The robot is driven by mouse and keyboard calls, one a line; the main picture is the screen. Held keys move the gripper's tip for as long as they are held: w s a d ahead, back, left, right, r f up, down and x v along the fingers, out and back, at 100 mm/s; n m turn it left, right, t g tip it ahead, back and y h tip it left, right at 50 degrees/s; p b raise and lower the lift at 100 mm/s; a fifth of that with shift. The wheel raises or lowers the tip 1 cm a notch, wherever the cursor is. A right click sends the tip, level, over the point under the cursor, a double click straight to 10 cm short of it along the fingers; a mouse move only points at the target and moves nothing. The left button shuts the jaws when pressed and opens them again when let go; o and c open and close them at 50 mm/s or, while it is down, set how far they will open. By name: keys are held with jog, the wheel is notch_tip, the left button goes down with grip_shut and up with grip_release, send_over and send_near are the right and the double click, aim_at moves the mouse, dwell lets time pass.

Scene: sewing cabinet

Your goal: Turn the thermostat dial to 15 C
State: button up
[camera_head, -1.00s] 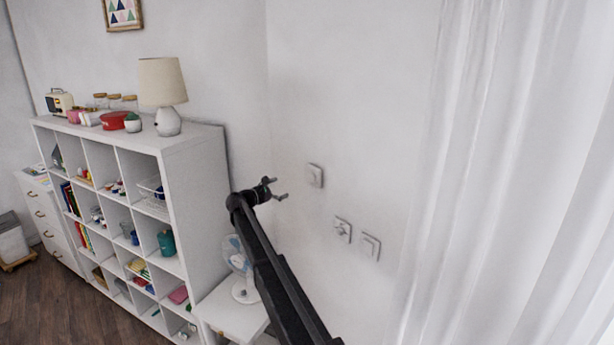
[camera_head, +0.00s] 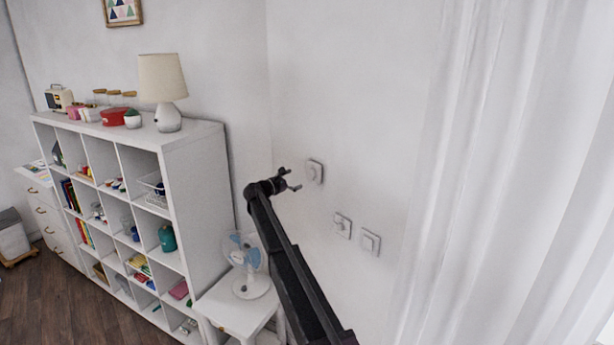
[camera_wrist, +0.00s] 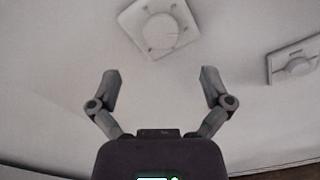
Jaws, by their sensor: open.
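The likely thermostat is a square white wall plate (camera_head: 314,172) with a round dial. In the wrist view, the round dial (camera_wrist: 166,30) sits on its tilted plate, with small dark marks around it; I cannot read the setting. My gripper (camera_head: 291,179) is open and empty, just left of this plate in the head view. In the wrist view, the dial lies beyond my open fingertips (camera_wrist: 160,72), centred roughly between them and apart from them.
A second wall plate (camera_head: 342,226) and a third plate (camera_head: 370,242) sit lower right. A white curtain (camera_head: 480,170) hangs at right. A white shelf unit (camera_head: 195,190) stands left, and a fan (camera_head: 246,262) on a small white table below. Wall around the dial is clear.

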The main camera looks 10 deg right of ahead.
aim_at(310, 174)
jog(key=shift+x, duration=3.55)
